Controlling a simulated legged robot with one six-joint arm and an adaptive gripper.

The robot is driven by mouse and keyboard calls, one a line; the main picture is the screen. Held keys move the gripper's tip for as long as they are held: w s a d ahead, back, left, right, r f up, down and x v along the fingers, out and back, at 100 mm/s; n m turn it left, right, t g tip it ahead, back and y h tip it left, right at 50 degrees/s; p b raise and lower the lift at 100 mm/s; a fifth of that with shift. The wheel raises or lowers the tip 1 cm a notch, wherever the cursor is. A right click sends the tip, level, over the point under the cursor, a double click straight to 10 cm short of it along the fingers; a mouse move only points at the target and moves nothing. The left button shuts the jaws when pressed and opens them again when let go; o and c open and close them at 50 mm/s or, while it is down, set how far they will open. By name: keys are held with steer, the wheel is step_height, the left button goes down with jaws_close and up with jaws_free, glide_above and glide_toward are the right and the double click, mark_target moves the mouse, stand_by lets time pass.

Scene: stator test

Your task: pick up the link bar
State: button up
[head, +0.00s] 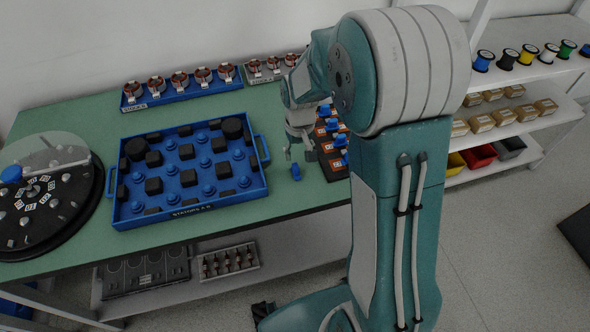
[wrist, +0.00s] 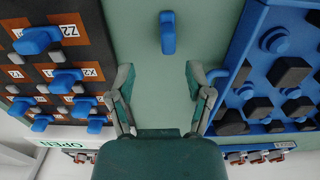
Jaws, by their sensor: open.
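The link bar, a small blue rounded bar (head: 296,172), stands or lies loose on the green table between the blue tray and the dark terminal board. It also shows in the wrist view (wrist: 167,33), top centre, ahead of the fingers. My gripper (head: 301,152) is above the table close to the bar in the head view. In the wrist view my gripper (wrist: 160,85) has its two fingers apart with only green table between them. The bar is outside the fingers, and no contact shows.
The dark terminal board (wrist: 95,22) with several blue bars is left in the wrist view. The blue stator tray (wrist: 242,45) is right. A round dark turntable (head: 48,232) stands at the table's left. Green table (head: 278,205) is clear around the bar.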

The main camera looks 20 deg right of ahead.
mark_target(295, 166)
steer(key=f, duration=0.2)
steer(key=a+f, duration=0.1)
steer(key=f, duration=0.2)
steer(key=shift+s+a, duration=0.1)
steer(key=shift+s, duration=0.1)
steer(key=shift+f, duration=0.5)
steer(key=shift+d, duration=0.2)
jaws_close()
